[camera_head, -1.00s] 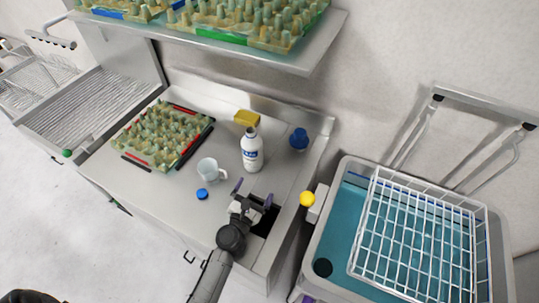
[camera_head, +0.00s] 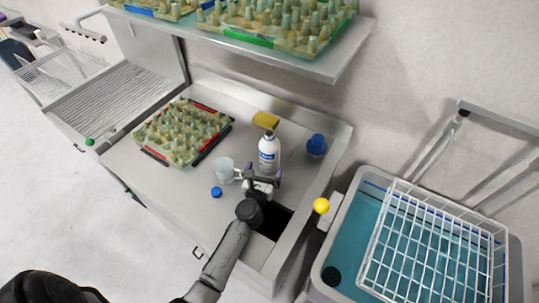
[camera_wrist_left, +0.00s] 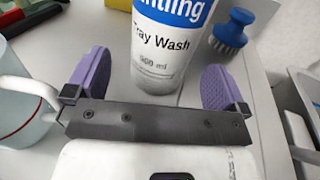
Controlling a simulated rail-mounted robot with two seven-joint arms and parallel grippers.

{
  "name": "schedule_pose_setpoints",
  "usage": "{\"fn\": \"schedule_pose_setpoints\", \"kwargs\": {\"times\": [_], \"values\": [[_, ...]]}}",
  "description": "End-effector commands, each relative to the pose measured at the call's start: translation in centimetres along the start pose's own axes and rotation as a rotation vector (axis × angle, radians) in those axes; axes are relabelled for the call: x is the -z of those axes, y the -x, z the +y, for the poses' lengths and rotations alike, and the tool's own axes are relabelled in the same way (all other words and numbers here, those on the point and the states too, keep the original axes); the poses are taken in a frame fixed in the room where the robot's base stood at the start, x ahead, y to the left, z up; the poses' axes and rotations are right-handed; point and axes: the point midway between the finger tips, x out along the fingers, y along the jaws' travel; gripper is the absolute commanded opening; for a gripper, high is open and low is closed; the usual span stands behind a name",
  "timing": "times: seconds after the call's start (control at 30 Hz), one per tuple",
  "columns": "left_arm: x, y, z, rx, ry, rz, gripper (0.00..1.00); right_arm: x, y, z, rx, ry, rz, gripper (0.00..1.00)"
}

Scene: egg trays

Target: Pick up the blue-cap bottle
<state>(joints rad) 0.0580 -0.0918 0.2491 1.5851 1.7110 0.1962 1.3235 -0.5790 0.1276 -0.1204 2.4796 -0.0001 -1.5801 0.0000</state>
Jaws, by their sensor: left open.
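The white bottle (camera_head: 268,157) with a blue label stands upright on the steel counter. In the left wrist view the bottle (camera_wrist_left: 163,50) reads "Tray Wash"; its top is out of frame. A small round blue cap (camera_head: 216,191) lies loose on the counter, left of my left gripper. My left gripper (camera_head: 263,178) is open at the near side of the bottle. My right gripper is not in view.
A yellow sponge (camera_head: 266,120) and blue brush (camera_head: 317,144) are behind. An egg tray (camera_head: 183,131) is left. A shelf (camera_head: 300,66) overhangs the back.

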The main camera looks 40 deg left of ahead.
Motion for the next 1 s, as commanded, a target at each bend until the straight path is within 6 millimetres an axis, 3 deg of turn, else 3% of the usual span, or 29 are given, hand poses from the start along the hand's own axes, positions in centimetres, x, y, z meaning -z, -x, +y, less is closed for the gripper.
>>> {"fn": "schedule_pose_setpoints", "kwargs": {"times": [0.17, 0.6, 0.87, 1.0], "values": [[0.0, -0.8, 0.0, 0.000, 0.000, -0.001, 1.00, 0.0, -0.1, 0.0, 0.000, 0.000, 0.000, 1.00], [-0.1, -5.4, -0.4, 0.000, -0.002, -0.001, 1.00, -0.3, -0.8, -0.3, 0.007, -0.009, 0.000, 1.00], [-0.1, -5.6, -0.4, 0.000, -0.001, 0.000, 1.00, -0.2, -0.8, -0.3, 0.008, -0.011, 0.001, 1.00], [-0.1, -5.6, -0.4, 0.000, -0.001, 0.000, 0.89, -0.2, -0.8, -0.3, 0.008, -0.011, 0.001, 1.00]]}}
